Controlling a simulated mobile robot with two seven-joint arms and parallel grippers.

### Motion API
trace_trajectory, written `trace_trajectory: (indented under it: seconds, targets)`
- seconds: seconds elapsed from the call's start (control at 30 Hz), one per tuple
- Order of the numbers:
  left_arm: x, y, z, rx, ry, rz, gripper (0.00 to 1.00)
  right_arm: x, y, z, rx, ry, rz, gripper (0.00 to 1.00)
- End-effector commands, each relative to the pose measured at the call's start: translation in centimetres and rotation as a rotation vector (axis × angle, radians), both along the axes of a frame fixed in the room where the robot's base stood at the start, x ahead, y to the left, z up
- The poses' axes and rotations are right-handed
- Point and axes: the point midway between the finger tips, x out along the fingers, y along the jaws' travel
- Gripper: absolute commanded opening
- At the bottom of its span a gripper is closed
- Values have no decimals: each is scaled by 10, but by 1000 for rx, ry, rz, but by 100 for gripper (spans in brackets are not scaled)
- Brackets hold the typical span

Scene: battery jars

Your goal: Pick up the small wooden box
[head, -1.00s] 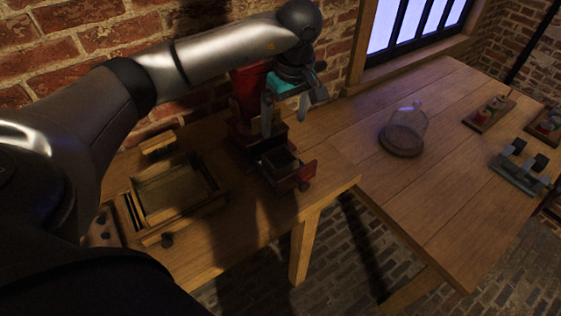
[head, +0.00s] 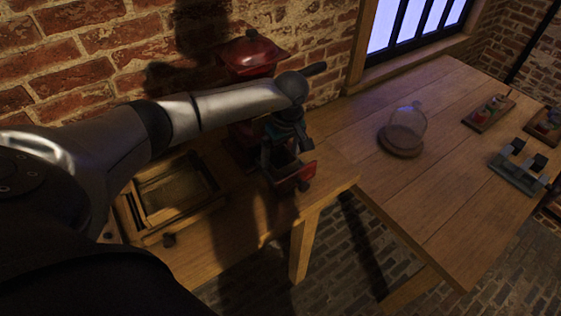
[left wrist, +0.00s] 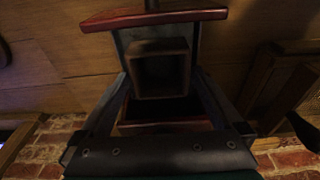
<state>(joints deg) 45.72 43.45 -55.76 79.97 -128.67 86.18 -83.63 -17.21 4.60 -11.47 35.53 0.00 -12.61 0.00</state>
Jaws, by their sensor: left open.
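The small wooden box (left wrist: 160,68), dark brown and open-topped, sits inside the pulled-out drawer of the red grinder in the left wrist view. The drawer's red front (left wrist: 155,18) lies just beyond it. My left gripper (head: 284,158) is open and points down into the drawer (head: 293,176). In the left wrist view its fingers (left wrist: 161,85) are spread on both sides of the box; I cannot tell whether they touch it. In the head view the gripper largely hides the box. My right gripper is not in view.
The red grinder (head: 250,55) stands against the brick wall, partly behind my left arm. A wooden tray (head: 180,190) with a knob lies left of the drawer. A glass dome (head: 407,125) and a grey metal stand (head: 519,172) are on the right-hand table, whose front is clear.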

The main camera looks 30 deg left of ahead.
Motion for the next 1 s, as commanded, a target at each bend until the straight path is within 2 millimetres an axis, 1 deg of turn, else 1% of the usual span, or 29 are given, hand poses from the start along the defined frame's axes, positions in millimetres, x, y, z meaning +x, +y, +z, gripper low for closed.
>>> trace_trajectory:
  seconds: [0.17, 0.77, 1.0]
  targets:
    - [0, 0, 0, 0, 0, 0, 100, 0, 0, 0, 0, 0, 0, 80]
    - [0, 0, 0, 0, 0, 0, 34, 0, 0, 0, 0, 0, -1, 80]
    - [0, 0, 1, 0, -1, 0, 32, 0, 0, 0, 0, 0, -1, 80]
